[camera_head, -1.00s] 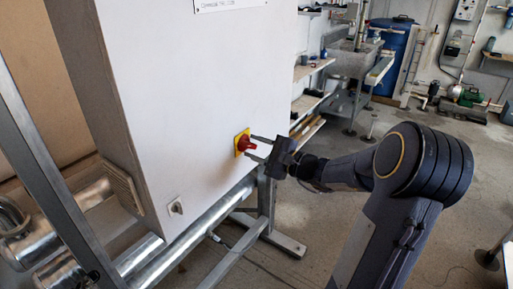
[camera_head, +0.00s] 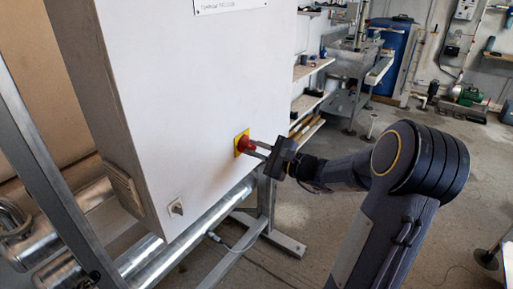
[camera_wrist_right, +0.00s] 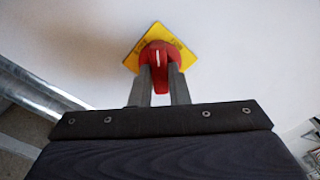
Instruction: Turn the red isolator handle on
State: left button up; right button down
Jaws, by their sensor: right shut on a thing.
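The red isolator handle (camera_head: 244,144) sits on a yellow square plate (camera_head: 238,136) on the front of the white cabinet (camera_head: 190,90). My right gripper (camera_head: 255,149) reaches it from the right, its two fingers closed in on the handle. In the right wrist view the red handle (camera_wrist_right: 159,57) shows between and beyond the fingertips (camera_wrist_right: 160,78), with a white mark on it pointing roughly up the picture. The yellow plate (camera_wrist_right: 134,60) looks like a diamond in that view. My left gripper is not in view.
Shiny pipes (camera_head: 195,227) and a metal frame (camera_head: 268,200) are below. Shelves (camera_head: 310,100) stand behind; the floor at right is mostly clear.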

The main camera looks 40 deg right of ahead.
jog(key=m+p, duration=0.2)
jog(key=m, duration=0.3)
jog(key=shift+r, duration=0.15)
jog(key=shift+m+p, duration=1.3)
jog(key=shift+m, duration=0.8)
jog(key=c, duration=1.4)
grip_release()
jog(key=b+v, duration=0.1)
jog(key=v, duration=0.6)
jog(key=shift+s+d, duration=0.1)
jog(key=shift+s, duration=0.3)
